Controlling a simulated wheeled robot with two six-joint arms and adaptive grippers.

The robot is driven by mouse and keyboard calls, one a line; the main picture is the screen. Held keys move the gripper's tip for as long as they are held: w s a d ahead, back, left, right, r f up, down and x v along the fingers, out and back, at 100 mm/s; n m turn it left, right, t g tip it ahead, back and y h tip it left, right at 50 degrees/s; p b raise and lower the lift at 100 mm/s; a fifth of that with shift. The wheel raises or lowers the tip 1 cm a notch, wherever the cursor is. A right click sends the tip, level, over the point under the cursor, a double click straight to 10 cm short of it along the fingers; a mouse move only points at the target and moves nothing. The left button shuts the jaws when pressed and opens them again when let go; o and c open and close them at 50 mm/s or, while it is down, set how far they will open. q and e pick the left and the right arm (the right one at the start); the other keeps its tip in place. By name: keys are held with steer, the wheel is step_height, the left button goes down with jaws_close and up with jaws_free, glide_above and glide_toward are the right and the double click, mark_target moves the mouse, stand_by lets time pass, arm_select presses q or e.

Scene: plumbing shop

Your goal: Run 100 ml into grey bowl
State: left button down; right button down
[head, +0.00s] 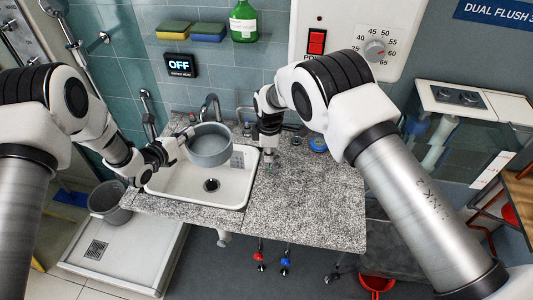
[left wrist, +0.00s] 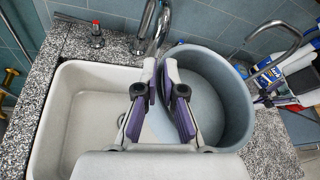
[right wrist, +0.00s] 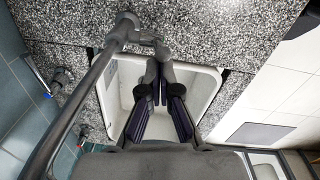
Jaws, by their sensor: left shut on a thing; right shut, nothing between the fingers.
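The grey bowl (head: 211,150) is upright over the right part of the white sink (head: 165,184), in front of the curved tap (head: 209,103). My left gripper (head: 180,140) is shut on its left rim; the left wrist view shows the fingers (left wrist: 163,82) over the wall of the bowl (left wrist: 215,95). I see no stream of water, and cannot tell whether water is in the bowl. My right gripper (head: 268,152) is shut and empty, pointing down above the counter right of the bowl. In the right wrist view its fingers (right wrist: 158,85) are together, with a grey tap pipe (right wrist: 93,85) at the left.
A black display (head: 181,66) on the wall reads OFF. A white panel has a red switch (head: 316,41) and a dial (head: 375,50). A red valve (head: 261,257) and a blue valve (head: 285,264) hang below the granite counter (head: 310,205), whose front right is clear.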

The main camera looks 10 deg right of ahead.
steer(key=shift+s+d+y, duration=0.1)
steer(key=shift+d+y, duration=0.15)
steer(key=shift+y, duration=0.15)
steer(key=shift+d+y, duration=0.2)
steer(key=shift+y, duration=0.1)
steer(key=shift+s+d+f+t+y, duration=0.1)
steer(key=shift+s+d+t+y, duration=0.25)
steer(key=shift+d+y, duration=0.3)
steer(key=shift+d+f, duration=0.1)
steer(key=shift+d, duration=0.35)
steer(key=shift+s+d+f, duration=0.2)
steer(key=shift+d+f, duration=0.1)
steer(key=shift+d, duration=0.15)
steer(key=shift+s+d+f, duration=0.15)
steer(key=shift+d+f, duration=0.1)
steer(key=shift+d, duration=0.2)
